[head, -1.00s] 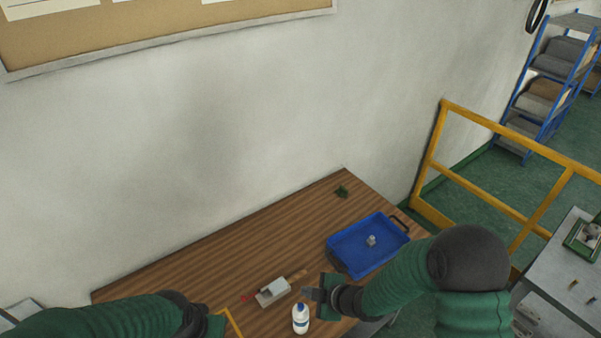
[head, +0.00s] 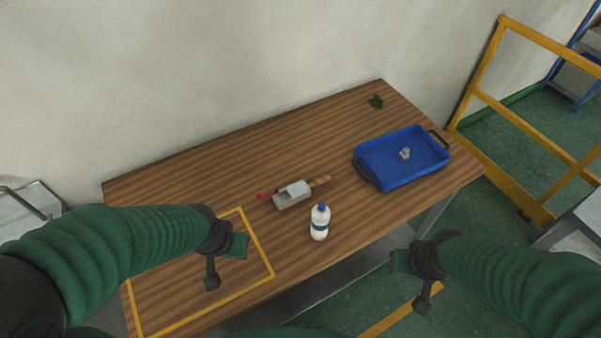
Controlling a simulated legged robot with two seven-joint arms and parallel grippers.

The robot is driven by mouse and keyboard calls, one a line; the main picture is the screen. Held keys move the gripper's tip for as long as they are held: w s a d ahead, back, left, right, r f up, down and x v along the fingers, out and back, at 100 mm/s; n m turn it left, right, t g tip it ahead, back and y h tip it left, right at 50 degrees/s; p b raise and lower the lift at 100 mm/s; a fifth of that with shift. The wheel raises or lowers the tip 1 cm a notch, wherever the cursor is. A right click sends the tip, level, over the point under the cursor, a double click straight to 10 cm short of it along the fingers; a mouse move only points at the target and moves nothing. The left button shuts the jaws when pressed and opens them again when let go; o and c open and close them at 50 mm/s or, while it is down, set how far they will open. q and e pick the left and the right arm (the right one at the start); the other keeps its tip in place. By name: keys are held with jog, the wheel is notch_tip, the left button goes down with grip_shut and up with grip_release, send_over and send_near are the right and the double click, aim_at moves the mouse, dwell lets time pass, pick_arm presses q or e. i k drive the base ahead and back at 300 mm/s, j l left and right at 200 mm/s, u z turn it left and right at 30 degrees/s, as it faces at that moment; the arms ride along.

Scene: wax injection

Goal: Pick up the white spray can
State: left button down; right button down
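The white spray can (head: 319,226) stands upright near the front edge of the wooden table. It is white with a blue band and a blue top. My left gripper (head: 224,263) is over the table's left front part, left of the can and apart from it. My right gripper (head: 412,281) is off the table's front edge, right of and lower in the picture than the can. Neither gripper touches the can. Nothing shows in either gripper, and the finger gaps are not clear.
A grey block-like tool (head: 292,195) with red and wooden ends lies behind the can. A blue tray (head: 363,174) holding a small metal part (head: 405,154) sits at right. A yellow outline (head: 262,250) marks the table's left front. A yellow railing (head: 520,135) stands at right.

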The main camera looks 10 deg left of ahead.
aim_at(321, 220)
jog(key=i+l+u, duration=0.1)
jog(key=l+u, duration=0.15)
jog(key=u, duration=0.15)
jog(key=l+u, duration=0.25)
jog(key=u, duration=0.15)
jog(key=l+u, duration=0.25)
jog(key=u, duration=0.6)
